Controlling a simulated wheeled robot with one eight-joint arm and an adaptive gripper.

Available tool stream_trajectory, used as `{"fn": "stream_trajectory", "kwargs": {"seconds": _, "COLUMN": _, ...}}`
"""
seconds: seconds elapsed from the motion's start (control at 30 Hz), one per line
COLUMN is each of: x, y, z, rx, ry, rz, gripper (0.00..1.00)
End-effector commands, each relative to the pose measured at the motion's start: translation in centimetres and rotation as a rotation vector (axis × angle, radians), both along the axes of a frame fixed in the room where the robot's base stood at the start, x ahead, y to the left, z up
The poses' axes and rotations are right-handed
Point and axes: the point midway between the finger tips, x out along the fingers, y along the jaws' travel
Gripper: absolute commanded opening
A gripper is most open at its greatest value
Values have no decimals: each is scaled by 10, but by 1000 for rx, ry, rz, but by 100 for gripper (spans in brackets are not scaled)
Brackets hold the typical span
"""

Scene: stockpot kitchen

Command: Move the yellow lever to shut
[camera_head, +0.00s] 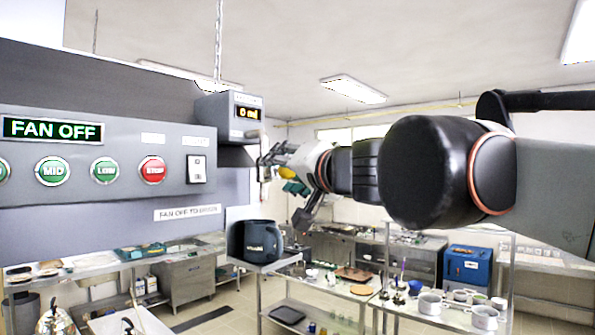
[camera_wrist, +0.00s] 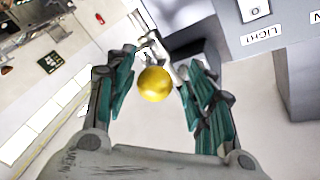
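The yellow lever's round knob (camera_wrist: 154,83) shows in the wrist view between the two fingers of my gripper (camera_wrist: 159,66), with visible gaps on both sides. The fingers are spread apart and hold nothing. In the head view a small yellow part of the lever (camera_head: 287,173) shows beside my gripper (camera_head: 284,188), below the grey dispenser box (camera_head: 228,117) with a "0 ml" display. My gripper hides part of the lever there.
A grey panel (camera_head: 120,150) with a "FAN OFF" display, round buttons and a light switch (camera_head: 197,170) stands on the left, close to my gripper. Steel tables with pots (camera_head: 430,302) and a blue box (camera_head: 467,266) are farther back.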

Motion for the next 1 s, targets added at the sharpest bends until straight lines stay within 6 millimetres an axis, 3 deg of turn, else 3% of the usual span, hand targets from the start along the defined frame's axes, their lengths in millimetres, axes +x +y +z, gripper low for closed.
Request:
{"fn": "stream_trajectory", "kwargs": {"seconds": 0.33, "x": -10, "y": -8, "z": 0, "rx": 0, "ry": 0, "rz": -3, "gripper": 49}}
{"fn": "stream_trajectory", "kwargs": {"seconds": 0.8, "x": -79, "y": -50, "z": -1, "rx": 0, "ry": 1, "rz": -2, "gripper": 49}}
{"fn": "stream_trajectory", "kwargs": {"seconds": 1.0, "x": -97, "y": -61, "z": 0, "rx": 0, "ry": 0, "rz": -1, "gripper": 49}}
